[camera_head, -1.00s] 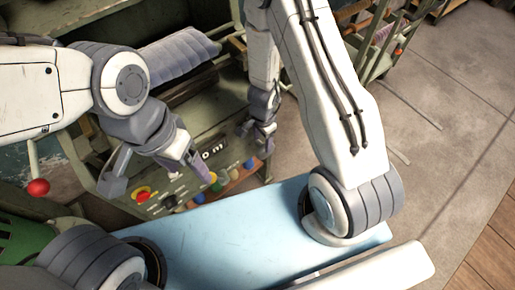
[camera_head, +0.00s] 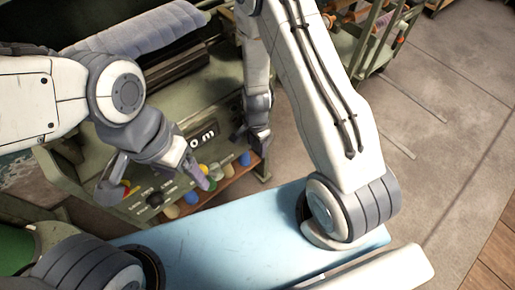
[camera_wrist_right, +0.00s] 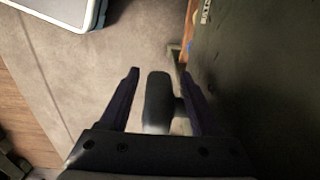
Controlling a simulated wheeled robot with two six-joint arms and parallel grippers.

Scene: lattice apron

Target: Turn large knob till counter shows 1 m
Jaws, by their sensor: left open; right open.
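The counter (camera_head: 203,138) on the green machine's front panel is partly covered by my left arm; the visible part reads "0 m". My left gripper (camera_head: 154,186) is open in front of the panel, with its fingers spread around a small dark knob in the picture; contact cannot be told. My right gripper (camera_head: 251,143) is beside the panel's right end. In the right wrist view it (camera_wrist_right: 158,90) is open, with a dark rounded knob or handle (camera_wrist_right: 157,103) between its fingers and gaps on both sides. I cannot tell for certain whether this is the large knob.
Several coloured knobs (camera_head: 244,159) line the panel's lower edge. A grey-blue fabric roll (camera_head: 140,32) lies on top of the machine (camera_head: 226,92). A light blue surface (camera_head: 220,238) is in front. Open floor (camera_head: 430,120) lies to the right, with a rack behind.

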